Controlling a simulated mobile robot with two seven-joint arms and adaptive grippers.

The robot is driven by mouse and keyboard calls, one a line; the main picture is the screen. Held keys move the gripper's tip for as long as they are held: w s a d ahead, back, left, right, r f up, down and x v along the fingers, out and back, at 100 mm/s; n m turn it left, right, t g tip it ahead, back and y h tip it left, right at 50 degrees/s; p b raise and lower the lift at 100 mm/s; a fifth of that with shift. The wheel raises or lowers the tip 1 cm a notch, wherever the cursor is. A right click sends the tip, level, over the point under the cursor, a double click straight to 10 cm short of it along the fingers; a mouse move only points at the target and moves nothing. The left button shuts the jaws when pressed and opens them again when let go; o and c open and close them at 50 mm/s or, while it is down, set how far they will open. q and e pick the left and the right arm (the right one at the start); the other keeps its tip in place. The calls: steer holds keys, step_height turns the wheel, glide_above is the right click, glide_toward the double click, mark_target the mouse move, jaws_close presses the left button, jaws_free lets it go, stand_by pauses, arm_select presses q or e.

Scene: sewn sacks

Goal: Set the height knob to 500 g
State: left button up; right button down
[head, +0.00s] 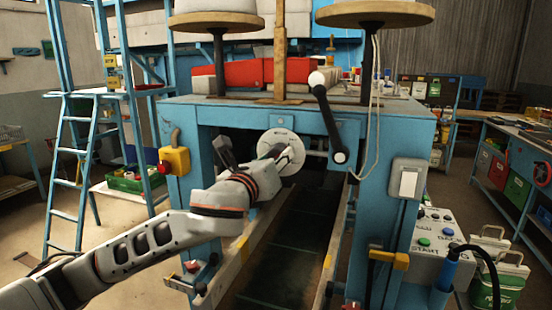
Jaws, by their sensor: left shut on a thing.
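The height knob is in the middle of the blue machine (350,120), with a round white dial plate (275,136) behind it. My left arm reaches in from the lower left. My left gripper (284,156) is at the front of the dial, shut on the knob. The gripper hides the knob and part of the dial. The dial's marks are too small to read, so I cannot tell the setting. My right gripper is out of view.
A black lever (327,112) with a white ball end stands just right of the dial. A yellow box with a red button (175,160) is on the left post. A grey switch box (408,184) and a control panel (430,240) are at right. Below the dial is a dark channel.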

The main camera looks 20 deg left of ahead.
arm_select(q)
steer(key=m, duration=0.7)
steer(key=shift+a, duration=0.1)
steer(key=m, duration=0.4)
steer(key=shift+m, duration=1.9)
steer(key=o, duration=1.1)
steer(key=s, duration=0.7)
steer(key=shift+s+a, duration=0.15)
steer(key=shift+s, duration=0.1)
